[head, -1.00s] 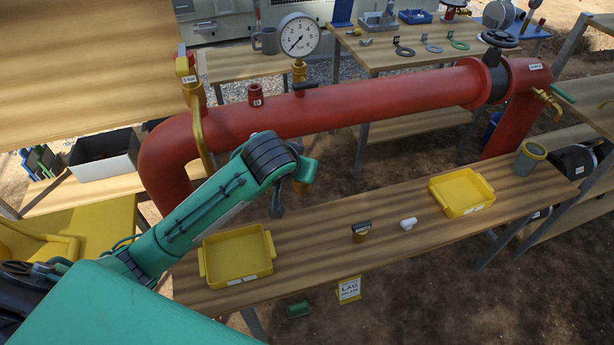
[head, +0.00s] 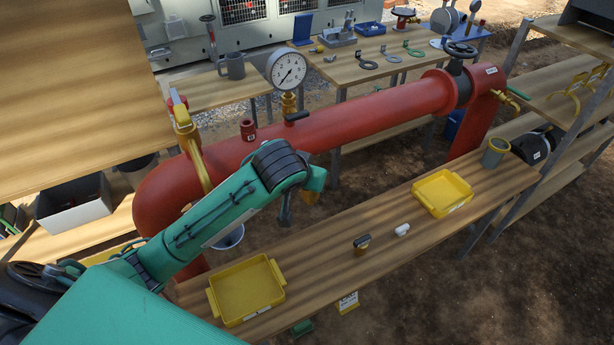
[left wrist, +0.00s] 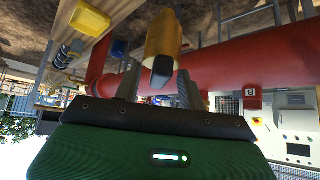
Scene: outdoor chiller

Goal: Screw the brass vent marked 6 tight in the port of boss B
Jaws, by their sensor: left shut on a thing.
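My left gripper (left wrist: 158,85) is shut on a brass, cylindrical vent (left wrist: 165,40) with a dark end; no number is readable on it. Boss B (head: 248,130) is a short red stub upright on top of the pipe, apart from the vent and further left. Its letter B shows in the left wrist view (left wrist: 252,98). The inside of its port is hidden. My right gripper is not in view.
A pressure gauge (head: 287,70) and a brass valve (head: 187,135) rise from the pipe on either side of the boss. The bench below holds two yellow trays (head: 212,305) (head: 467,203), a black-topped brass piece (head: 362,243), a white fitting (head: 402,229) and a grey cup (head: 494,152).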

